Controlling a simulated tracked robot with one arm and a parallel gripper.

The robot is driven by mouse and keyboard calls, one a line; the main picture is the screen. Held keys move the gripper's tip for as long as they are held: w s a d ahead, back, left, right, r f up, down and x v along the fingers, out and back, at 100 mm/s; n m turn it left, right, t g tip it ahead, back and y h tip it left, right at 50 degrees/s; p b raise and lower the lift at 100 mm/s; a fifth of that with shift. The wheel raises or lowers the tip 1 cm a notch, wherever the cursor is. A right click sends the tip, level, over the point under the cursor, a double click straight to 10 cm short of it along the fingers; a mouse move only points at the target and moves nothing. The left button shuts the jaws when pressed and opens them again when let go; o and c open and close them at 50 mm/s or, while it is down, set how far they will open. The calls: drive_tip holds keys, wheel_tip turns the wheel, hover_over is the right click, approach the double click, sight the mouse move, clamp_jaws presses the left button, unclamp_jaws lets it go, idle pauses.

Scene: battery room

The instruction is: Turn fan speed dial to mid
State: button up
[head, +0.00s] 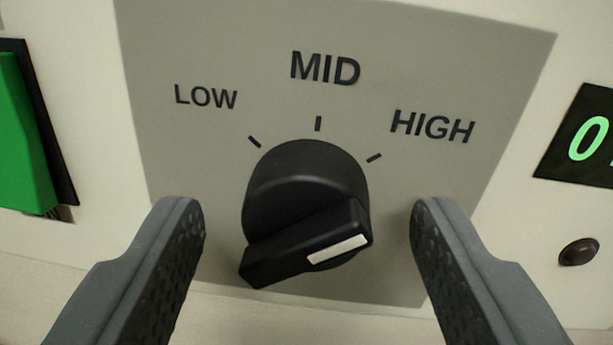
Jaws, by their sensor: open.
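The fan speed dial (295,185) is a round black knob with a raised grip bar across its front, in the middle of the head view. The bar slants up to the right, and a white mark (337,249) is on its right end. The mark points to the right and slightly up, on the HIGH side. A grey plate (215,150) behind the dial has ticks labelled LOW (206,97), MID (325,69) and HIGH (432,126). My gripper (308,215) is open, with one finger on each side of the dial. Gaps show between the fingers and the dial.
A green part in a black frame (22,135) is at the left edge. A black display with a green digit (588,138) and a small dark round button (578,251) are at the right. The white panel around the plate is otherwise clear.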

drive_tip(key=shift+w, duration=0.4)
drive_tip(key=c, duration=1)
drive_tip(key=shift+o, duration=0.2)
drive_tip(key=shift+a, duration=0.15)
drive_tip(key=shift+n, duration=0.3)
drive_tip(key=n+b, duration=0.2)
drive_tip(key=n, duration=0.2)
drive_tip(key=shift+f+b, duration=0.15)
drive_tip(key=shift+b, duration=0.25)
drive_tip(key=n+b, duration=0.1)
drive_tip(key=n, duration=0.3)
drive_tip(key=shift+n+g+b, duration=0.3)
drive_tip(key=shift+n, duration=0.1)
drive_tip(key=shift+a, duration=0.1)
